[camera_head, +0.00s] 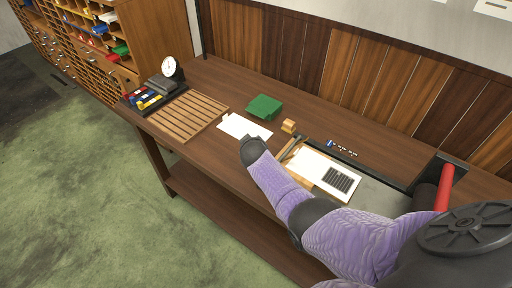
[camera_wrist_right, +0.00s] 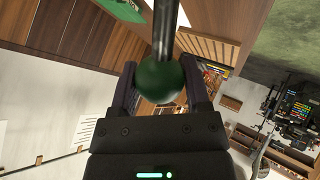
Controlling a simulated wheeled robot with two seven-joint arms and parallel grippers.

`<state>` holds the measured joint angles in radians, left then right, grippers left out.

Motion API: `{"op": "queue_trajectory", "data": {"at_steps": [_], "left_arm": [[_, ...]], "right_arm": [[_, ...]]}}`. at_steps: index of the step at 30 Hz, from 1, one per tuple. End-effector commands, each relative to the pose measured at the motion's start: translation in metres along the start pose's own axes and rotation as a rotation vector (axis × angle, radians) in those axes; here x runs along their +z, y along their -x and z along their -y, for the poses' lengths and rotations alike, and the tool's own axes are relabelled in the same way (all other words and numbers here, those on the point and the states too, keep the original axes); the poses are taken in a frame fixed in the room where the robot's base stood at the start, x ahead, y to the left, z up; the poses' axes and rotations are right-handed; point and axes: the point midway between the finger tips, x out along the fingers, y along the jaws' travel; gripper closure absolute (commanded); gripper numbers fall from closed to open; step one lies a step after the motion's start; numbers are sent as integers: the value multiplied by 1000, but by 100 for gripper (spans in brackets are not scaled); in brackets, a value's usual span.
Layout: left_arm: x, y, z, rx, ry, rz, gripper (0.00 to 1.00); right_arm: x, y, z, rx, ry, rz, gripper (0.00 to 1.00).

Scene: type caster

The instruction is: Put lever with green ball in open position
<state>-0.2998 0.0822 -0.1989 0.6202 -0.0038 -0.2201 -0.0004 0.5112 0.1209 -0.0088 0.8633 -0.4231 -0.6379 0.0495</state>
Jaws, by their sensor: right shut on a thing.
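The green ball (camera_wrist_right: 160,82) sits at the end of a dark metal lever rod (camera_wrist_right: 163,30) in the right wrist view. My right gripper (camera_wrist_right: 162,90) is shut on the ball, with one dark finger on each side of it. The rod runs up and out of the top of that view, so its other end is hidden. In the head view my right gripper (camera_head: 251,149) is over the workbench, near a white sheet; the ball and lever cannot be made out there. My left gripper is in neither view.
The wooden workbench (camera_head: 215,83) holds a slatted rack (camera_head: 188,115), a green block (camera_head: 264,107), a small wooden block (camera_head: 289,126), a white sheet (camera_head: 240,124) and a dial gauge (camera_head: 169,67). A red roller (camera_head: 444,187) is at right. A plank wall (camera_head: 300,65) stands behind.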

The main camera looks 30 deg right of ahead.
Motion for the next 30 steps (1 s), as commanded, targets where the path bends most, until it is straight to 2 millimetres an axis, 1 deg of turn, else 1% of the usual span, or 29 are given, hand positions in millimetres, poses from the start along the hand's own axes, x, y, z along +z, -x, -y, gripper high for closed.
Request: {"op": "queue_trajectory", "data": {"at_steps": [17,18,20,21,22,30], "left_arm": [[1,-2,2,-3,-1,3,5],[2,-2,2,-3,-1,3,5],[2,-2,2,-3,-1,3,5],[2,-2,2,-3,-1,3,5],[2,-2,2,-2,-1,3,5],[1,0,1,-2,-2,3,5]], "right_arm": [[-1,-2,2,-2,15,21,100],[-1,-2,2,-2,15,21,31],[-1,-2,2,-2,14,21,18],[-1,-2,2,-2,14,21,10],[-1,-2,2,-1,14,21,5],[-1,-1,2,-1,14,20,5]]}}
